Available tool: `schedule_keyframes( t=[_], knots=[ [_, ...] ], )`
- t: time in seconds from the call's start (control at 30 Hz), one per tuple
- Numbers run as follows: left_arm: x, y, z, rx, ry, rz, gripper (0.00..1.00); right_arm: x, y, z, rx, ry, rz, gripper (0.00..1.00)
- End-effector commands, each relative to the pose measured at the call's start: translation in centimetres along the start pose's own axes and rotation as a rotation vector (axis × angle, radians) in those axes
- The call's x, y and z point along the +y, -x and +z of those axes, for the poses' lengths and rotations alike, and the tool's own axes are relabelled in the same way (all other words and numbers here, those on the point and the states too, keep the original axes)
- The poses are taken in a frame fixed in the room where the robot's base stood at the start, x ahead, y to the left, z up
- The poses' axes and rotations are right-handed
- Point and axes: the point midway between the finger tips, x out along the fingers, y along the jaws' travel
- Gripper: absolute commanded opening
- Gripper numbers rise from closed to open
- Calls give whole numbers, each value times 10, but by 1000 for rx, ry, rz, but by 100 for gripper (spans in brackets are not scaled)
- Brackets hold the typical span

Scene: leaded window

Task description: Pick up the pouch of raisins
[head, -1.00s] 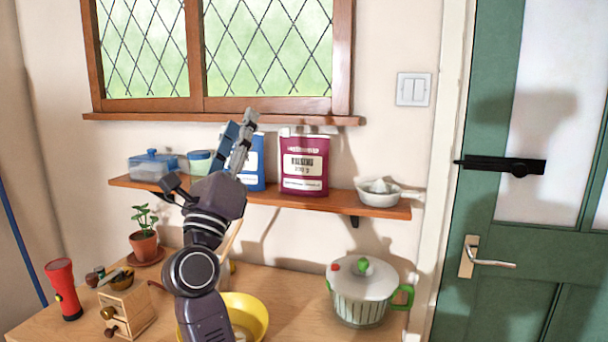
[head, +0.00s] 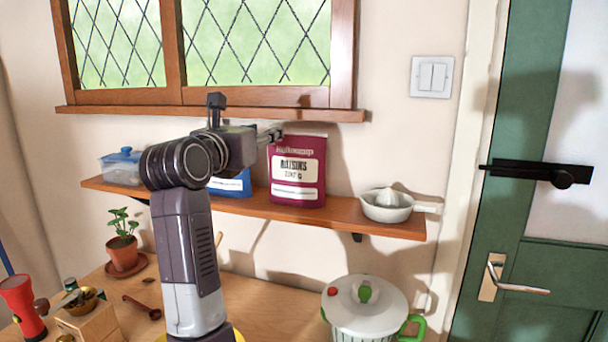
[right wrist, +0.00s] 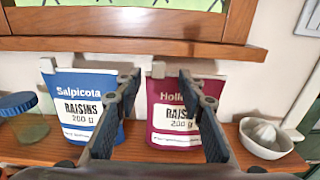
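Two pouches stand upright on the wall shelf, both labelled raisins: a magenta one (head: 298,172) and a blue one (head: 231,187) to its left. In the head view my arm hides much of the blue pouch. In the right wrist view the blue pouch (right wrist: 82,108) and the magenta pouch (right wrist: 178,110) are side by side with a narrow gap. My right gripper (right wrist: 158,76) is open and empty, its fingers apart in front of the gap; the right finger overlaps the magenta pouch. In the head view my right gripper (head: 271,135) is at the magenta pouch's upper left corner; contact is unclear.
On the shelf (head: 340,219), a white juicer (head: 388,204) stands right of the pouches and a blue-lidded container (head: 122,168) at the left. The window sill (head: 210,112) juts out above.

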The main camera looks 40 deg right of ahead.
Motion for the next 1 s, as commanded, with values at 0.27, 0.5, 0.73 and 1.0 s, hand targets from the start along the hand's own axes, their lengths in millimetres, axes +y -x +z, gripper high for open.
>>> schedule_keyframes(
  t=[0.27, 0.5, 0.73, 1.0],
  knots=[
    [-12, 13, 6, -9, -7, -13, 40, 0, -27, 3, 3, 0, 0, 36],
    [-24, 36, 16, -28, -7, -27, 40, 2, -61, 4, 3, 3, -2, 36],
    [-15, 40, 12, -23, -4, -17, 40, 2, -78, 0, 3, -1, 0, 36],
    [-5, 38, 3, -10, -3, -6, 40, 3, -78, -1, 3, -1, 1, 26]
  ],
)
